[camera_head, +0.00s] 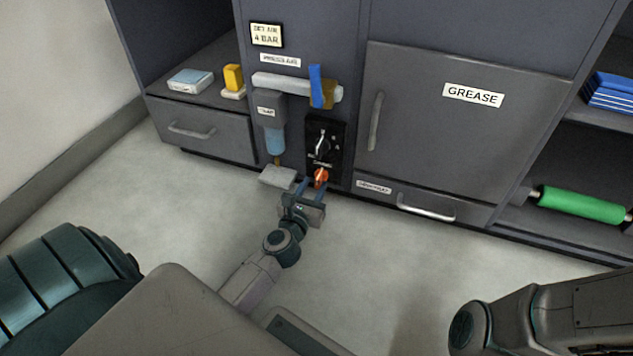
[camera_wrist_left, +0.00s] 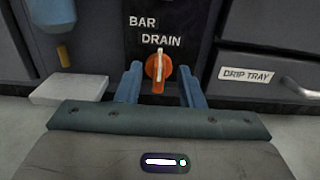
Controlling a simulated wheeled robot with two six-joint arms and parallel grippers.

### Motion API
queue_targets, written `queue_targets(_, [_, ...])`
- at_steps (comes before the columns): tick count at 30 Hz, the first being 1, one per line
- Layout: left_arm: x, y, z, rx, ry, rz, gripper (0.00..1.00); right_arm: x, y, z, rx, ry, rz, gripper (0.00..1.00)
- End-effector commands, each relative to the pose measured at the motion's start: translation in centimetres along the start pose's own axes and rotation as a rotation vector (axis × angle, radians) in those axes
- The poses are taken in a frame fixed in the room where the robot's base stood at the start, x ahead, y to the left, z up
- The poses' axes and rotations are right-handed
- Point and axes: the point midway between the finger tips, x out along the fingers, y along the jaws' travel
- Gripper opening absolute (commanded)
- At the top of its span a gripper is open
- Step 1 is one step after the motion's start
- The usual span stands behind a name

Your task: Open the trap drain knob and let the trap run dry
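The drain knob (camera_head: 321,177) is orange with a pale pointer bar and sits low on a black panel (camera_head: 325,137); the pointer stands about upright in the left wrist view (camera_wrist_left: 158,70). My left gripper (camera_head: 318,188) is in front of the knob, with its blue fingers (camera_wrist_left: 158,82) apart on either side of it and gaps showing, so it does not grip it. The trap (camera_head: 274,138), a grey head with a blue bowl, hangs left of the panel with a brass tip below. My right gripper is not in view; part of my right arm shows at lower right.
A pale flat block (camera_head: 277,177) lies below the trap. A blue lever (camera_head: 316,86) stands upright on the pipe above. The drip tray drawer (camera_head: 425,207) and grease door (camera_head: 450,130) are shut. A green roll (camera_head: 580,205) is at right. The floor in front is clear.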

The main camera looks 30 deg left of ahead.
Motion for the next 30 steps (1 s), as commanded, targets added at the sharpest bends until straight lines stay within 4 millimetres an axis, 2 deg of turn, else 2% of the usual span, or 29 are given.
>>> queue_targets(3, [1.6, 0.0, -0.1, 0.000, -0.002, 0.000, 0.35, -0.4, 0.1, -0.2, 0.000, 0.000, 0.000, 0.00])
queue_targets(6, [2.3, 0.0, 0.0, 0.001, -0.001, 0.000, 0.35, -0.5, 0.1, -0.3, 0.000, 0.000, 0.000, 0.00])
queue_targets(16, [2.7, 0.0, 0.0, 0.001, 0.000, 0.000, 0.35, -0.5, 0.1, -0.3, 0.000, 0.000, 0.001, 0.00])
queue_targets(17, [2.7, 0.0, 0.0, 0.001, 0.000, 0.000, 0.31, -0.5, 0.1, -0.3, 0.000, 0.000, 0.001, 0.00])
queue_targets(21, [2.7, 0.0, 0.0, 0.001, 0.000, 0.000, 0.03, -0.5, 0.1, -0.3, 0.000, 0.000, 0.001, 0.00])
queue_targets(22, [2.7, 0.0, 0.0, 0.001, 0.000, 0.000, 0.00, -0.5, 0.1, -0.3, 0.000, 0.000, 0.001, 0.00])
queue_targets(30, [2.7, 0.0, 0.1, 0.014, 0.000, 0.000, 0.00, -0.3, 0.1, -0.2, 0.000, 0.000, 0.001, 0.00])
